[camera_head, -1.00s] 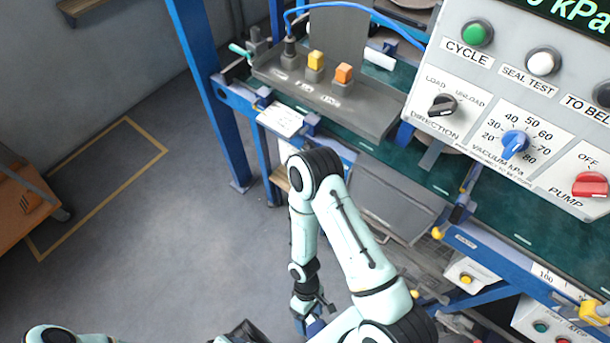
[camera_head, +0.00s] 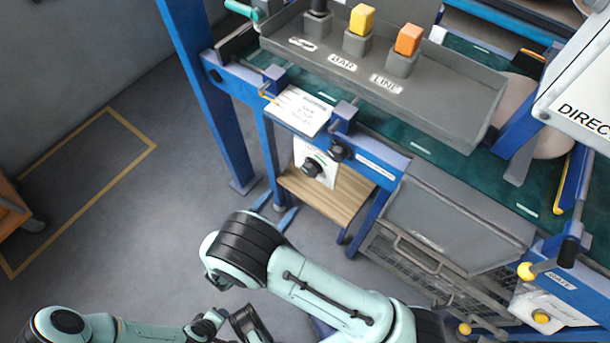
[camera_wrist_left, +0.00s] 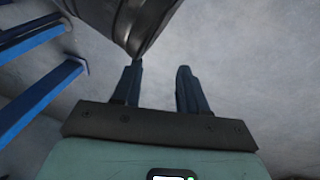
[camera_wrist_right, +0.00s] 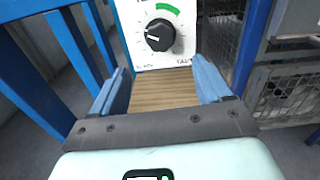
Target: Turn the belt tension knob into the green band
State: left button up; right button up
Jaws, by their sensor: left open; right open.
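The belt tension knob (camera_head: 312,168) is black and sits on a white dial panel (camera_head: 328,177) below the blue frame rail. In the right wrist view the knob (camera_wrist_right: 160,35) has a white pointer mark toward the left. The green band (camera_wrist_right: 168,8) is an arc above it and to its right, so the pointer is outside the band. My right gripper (camera_wrist_right: 161,68) is open and empty, facing the panel, with the knob beyond its fingertips and apart from them. My left gripper (camera_wrist_left: 159,66) is open and empty above the grey floor.
A wooden shelf (camera_head: 325,195) lies below the dial panel. Blue legs stand beside it, and a wire-mesh basket (camera_head: 415,262) is to the right. A paper card (camera_head: 298,110) is on the rail above. A grey tray (camera_head: 440,115) holds coloured blocks.

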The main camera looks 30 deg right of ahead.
aim_at(308, 173)
pick_arm(q)
jog(key=shift+g, duration=0.7)
jog(key=s+f, duration=0.1)
jog(key=s+f+b, duration=0.1)
jog(key=s+f, duration=0.1)
jog(key=shift+s+a+b, duration=0.2)
jog(key=shift+a+b, duration=0.05)
jog(key=shift+b, duration=0.05)
pick_arm(e)
jog(key=x, duration=1.1)
jog(key=c, duration=1)
